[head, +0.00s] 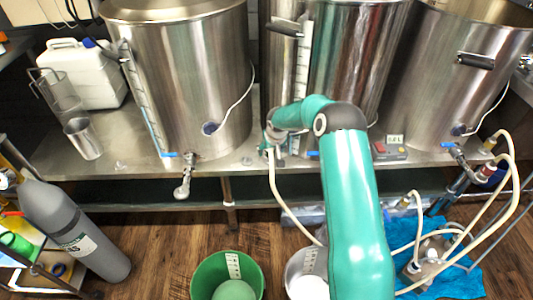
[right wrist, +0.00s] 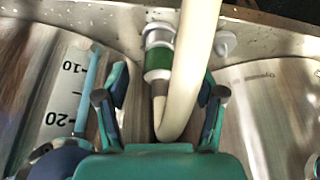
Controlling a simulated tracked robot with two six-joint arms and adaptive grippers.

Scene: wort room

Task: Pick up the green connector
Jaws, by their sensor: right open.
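The green connector (right wrist: 158,62) shows in the right wrist view as a green band on a pale fitting, with a cream hose (right wrist: 190,70) looping in front of part of it. My right gripper (right wrist: 163,82) is open, one finger on each side of the connector and hose. Neither finger appears closed on the connector. In the head view my right arm reaches to the steel bench, and its gripper (head: 273,138) is near the middle kettle's valve. The arm largely hides the connector there. The hose (head: 282,200) hangs down from that spot. My left gripper is not in view.
Steel kettles (head: 190,80) stand close behind on the bench (head: 110,150). A valve (head: 185,175) sticks out left of my arm. A green bucket (head: 200,275) and a grey bucket (head: 293,265) stand below. A gas cylinder (head: 75,225) leans at left; hoses and a pump lie on a blue cloth (head: 460,280).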

